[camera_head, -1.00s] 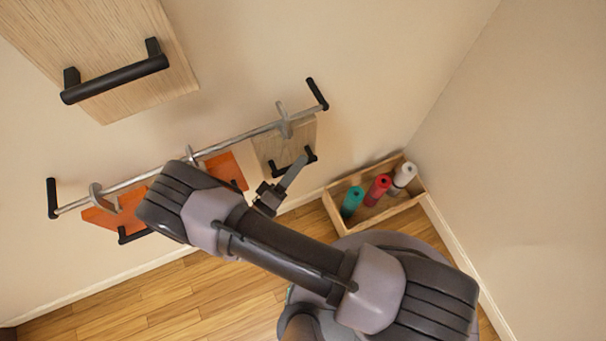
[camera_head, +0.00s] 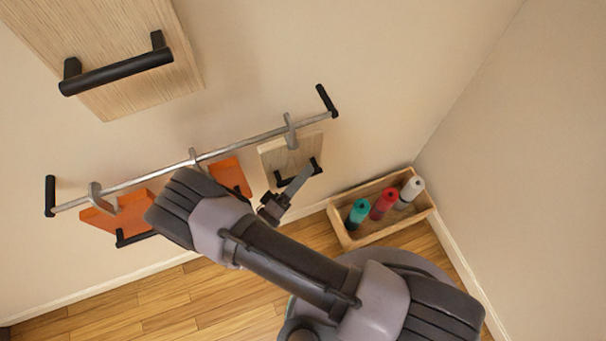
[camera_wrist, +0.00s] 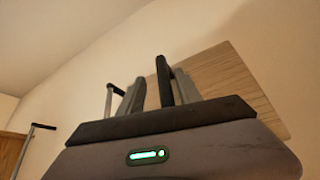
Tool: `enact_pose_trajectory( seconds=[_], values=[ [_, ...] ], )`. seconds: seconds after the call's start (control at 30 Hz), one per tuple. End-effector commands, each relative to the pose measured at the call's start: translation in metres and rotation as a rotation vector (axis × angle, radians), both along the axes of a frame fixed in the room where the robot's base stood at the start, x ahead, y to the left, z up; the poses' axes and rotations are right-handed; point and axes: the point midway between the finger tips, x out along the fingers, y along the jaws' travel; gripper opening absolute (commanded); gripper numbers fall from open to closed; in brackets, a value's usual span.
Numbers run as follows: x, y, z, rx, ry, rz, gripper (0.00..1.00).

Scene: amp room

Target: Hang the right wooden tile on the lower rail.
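The pale wooden tile (camera_head: 279,160) is at the right part of the silver rail (camera_head: 240,144), its face toward the wall side below the bar. Its grey hook (camera_head: 290,131) meets the rail; whether it bears the weight I cannot tell. Its black handle (camera_head: 316,166) is at my gripper (camera_head: 298,181). In the wrist view, the handle (camera_wrist: 163,82) stands between the two grey fingers (camera_wrist: 160,90), with the wooden tile (camera_wrist: 232,82) behind. A gap shows beside the left finger, so the gripper looks open around the handle.
Two orange tiles (camera_head: 124,213) (camera_head: 231,174) hang farther left on the rail, partly behind my arm. A larger-looking wooden tile (camera_head: 185,75) with a black handle is at upper left. A wooden box (camera_head: 345,238) with teal, red and white rolls stands on the floor in the corner.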

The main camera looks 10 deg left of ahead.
Motion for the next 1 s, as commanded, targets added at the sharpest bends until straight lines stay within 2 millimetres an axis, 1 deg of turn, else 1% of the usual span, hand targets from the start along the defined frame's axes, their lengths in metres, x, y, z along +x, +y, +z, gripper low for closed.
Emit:
enact_pose_trajectory(
  seconds=[0.3,0.37,0.43,0.57,0.9,1.0],
  values=[
    [0.0,0.0,0.0,-0.001,0.001,0.001,0.41],
    [-0.003,0.002,-0.001,-0.001,0.001,0.002,0.41],
    [-0.01,0.006,-0.001,-0.001,0.001,0.003,0.41],
    [-0.035,0.021,-0.004,0.001,0.0,0.007,0.41],
    [-0.118,0.069,-0.019,0.002,0.0,0.005,0.41],
    [-0.136,0.079,-0.022,0.002,0.0,0.002,0.41]
  ],
)
